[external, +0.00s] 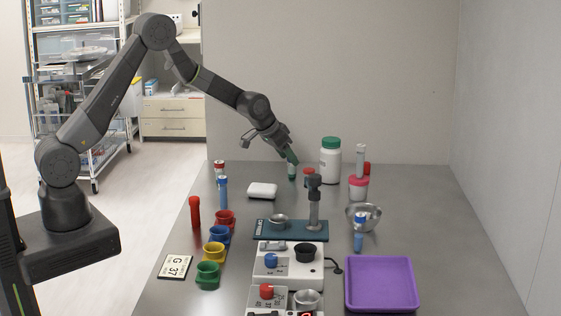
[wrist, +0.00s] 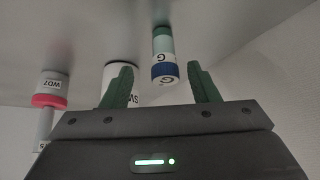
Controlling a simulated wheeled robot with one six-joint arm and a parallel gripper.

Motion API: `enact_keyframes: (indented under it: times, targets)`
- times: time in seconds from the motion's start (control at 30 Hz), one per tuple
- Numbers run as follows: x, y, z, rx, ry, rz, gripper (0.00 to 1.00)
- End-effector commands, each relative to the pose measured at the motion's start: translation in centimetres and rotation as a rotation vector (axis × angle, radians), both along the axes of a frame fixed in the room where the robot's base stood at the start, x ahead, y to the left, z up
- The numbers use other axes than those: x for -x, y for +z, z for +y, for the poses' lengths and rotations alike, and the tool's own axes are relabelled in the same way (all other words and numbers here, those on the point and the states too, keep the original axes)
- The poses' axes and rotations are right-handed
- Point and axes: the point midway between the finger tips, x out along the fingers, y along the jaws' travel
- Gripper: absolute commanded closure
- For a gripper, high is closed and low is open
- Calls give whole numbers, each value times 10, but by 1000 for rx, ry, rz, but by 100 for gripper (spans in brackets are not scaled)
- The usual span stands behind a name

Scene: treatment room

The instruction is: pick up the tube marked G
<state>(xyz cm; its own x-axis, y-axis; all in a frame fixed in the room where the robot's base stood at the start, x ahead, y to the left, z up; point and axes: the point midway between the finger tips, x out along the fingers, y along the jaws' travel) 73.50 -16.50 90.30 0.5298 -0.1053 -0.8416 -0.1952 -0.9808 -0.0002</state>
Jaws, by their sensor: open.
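In the wrist view the tube marked G (wrist: 163,58) has a pale green part, a white label with a G and a blue band. My gripper (wrist: 160,70) is open, with its green fingers on either side of the picture around the tube's near end. The tube does not appear gripped, and I cannot tell how deep between the fingers it is. In the external view my gripper (external: 291,157) points down at the back of the table, just above a small greenish tube (external: 292,173). Its label cannot be read there.
A white jar with a green lid (external: 331,160) stands right of my gripper. A tube in a pink-topped holder (external: 359,186) is farther right, and a white box (external: 262,190) lies to the left. A microscope-like stand (external: 315,205) is in front. The purple tray (external: 382,284) is empty.

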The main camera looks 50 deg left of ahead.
Motion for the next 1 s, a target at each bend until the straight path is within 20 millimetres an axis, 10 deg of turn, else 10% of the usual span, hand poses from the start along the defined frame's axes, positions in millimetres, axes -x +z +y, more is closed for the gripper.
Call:
enact_keyframes:
  times: [0.93,1.0]
  targets:
    - [-34,-47,-1,1,-1,-1,46]
    - [-34,-47,-1,1,-1,-1,59]
